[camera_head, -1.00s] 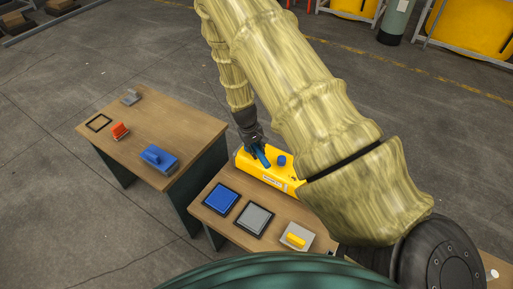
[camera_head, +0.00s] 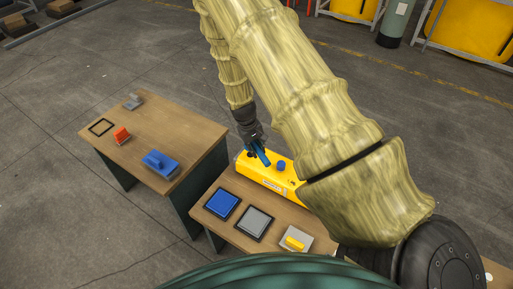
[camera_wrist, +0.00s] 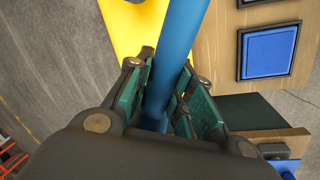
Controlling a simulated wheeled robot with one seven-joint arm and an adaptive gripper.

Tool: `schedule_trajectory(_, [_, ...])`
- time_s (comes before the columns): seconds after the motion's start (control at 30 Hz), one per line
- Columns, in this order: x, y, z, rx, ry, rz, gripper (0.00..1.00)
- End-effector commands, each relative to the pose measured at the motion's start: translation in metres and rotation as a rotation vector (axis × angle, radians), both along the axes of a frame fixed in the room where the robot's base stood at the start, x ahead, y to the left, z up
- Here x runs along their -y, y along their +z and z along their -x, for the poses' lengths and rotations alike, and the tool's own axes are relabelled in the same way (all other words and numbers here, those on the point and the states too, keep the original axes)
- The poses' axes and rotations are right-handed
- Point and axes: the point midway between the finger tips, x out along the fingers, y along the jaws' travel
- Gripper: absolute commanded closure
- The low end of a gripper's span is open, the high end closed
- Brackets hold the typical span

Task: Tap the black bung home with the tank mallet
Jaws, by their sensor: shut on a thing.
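The yellow tank (camera_head: 262,177) lies on the near wooden bench, with a blue cap (camera_head: 281,165) on its top. My gripper (camera_head: 256,138) is over the tank's left end, and its green pads (camera_wrist: 160,100) are shut on the blue handle of the mallet (camera_wrist: 181,40). The mallet (camera_head: 263,154) slants down toward the tank top, left of the cap. I cannot tell whether it touches the tank. The mallet's head is not clear in either view. A small dark spot shows on the tank beside the mallet; I cannot tell for sure that it is the black bung.
On the near bench are a blue pad (camera_head: 222,203), a grey pad (camera_head: 255,222) and a grey plate with a yellow handle (camera_head: 295,243). The left table (camera_head: 185,150) holds a blue block (camera_head: 160,163), a red item (camera_head: 122,136), a grey item and a black frame.

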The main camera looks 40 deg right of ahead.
Motion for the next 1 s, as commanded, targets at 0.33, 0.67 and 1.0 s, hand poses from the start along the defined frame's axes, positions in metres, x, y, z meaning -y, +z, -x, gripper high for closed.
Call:
schedule_trajectory(0.33, [0.0, 0.0, 0.0, -0.014, -0.003, 0.001, 1.0])
schedule_trajectory(0.67, [0.0, -0.044, -0.001, -0.013, -0.003, 0.001, 1.0])
schedule_trajectory(1.0, [0.0, -0.031, -0.001, -0.012, -0.002, 0.001, 1.0])
